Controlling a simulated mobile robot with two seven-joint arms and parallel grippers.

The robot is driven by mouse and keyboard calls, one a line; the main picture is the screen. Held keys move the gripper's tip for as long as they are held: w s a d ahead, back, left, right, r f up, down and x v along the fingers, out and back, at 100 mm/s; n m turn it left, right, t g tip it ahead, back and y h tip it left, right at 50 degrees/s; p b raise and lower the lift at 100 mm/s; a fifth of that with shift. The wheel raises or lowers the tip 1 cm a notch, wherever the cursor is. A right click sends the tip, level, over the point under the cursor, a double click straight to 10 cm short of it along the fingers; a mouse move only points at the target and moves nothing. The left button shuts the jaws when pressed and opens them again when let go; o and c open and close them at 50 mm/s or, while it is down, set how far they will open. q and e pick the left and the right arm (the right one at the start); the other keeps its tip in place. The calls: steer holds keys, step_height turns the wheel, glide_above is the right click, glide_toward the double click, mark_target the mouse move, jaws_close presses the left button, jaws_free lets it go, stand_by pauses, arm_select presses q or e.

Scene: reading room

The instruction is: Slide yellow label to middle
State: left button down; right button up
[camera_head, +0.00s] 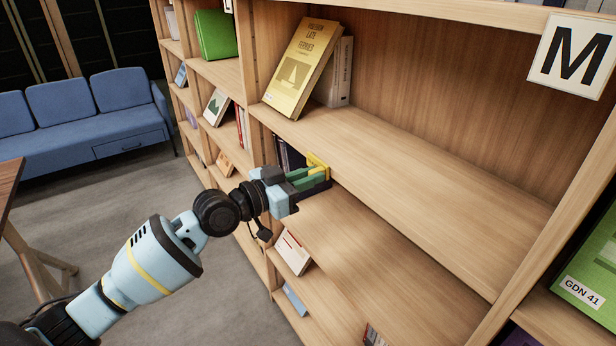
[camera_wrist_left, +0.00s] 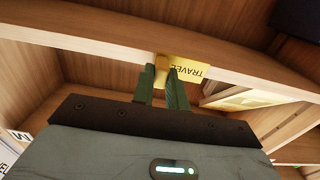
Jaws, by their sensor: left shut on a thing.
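The yellow label (camera_head: 318,160) is on the front edge of a shelf, toward the left end of the wide bay. In the left wrist view the yellow label (camera_wrist_left: 186,70) shows the word TRAVEL upside down on the shelf edge. My left gripper (camera_head: 312,174) is at the label, and its green fingers are shut on it. The fingers (camera_wrist_left: 166,82) hide part of the label in the wrist view. My right gripper is not in view.
A yellow book (camera_head: 300,68) leans on a grey book (camera_head: 340,72) on the shelf above the label. Most of that shelf (camera_head: 420,170) is bare to the right. A white M sign (camera_head: 572,54) is at the upper right. A blue sofa (camera_head: 75,115) stands far left.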

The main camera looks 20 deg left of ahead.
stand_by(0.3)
arm_select(q)
steer(key=c, duration=1.4)
jaws_free()
steer(key=shift+s+a, duration=0.1)
steer(key=shift+a, duration=0.05)
steer(key=b+v, duration=0.1)
steer(key=v, duration=0.6)
steer(key=shift+s+a, duration=0.15)
steer(key=shift+s, duration=0.1)
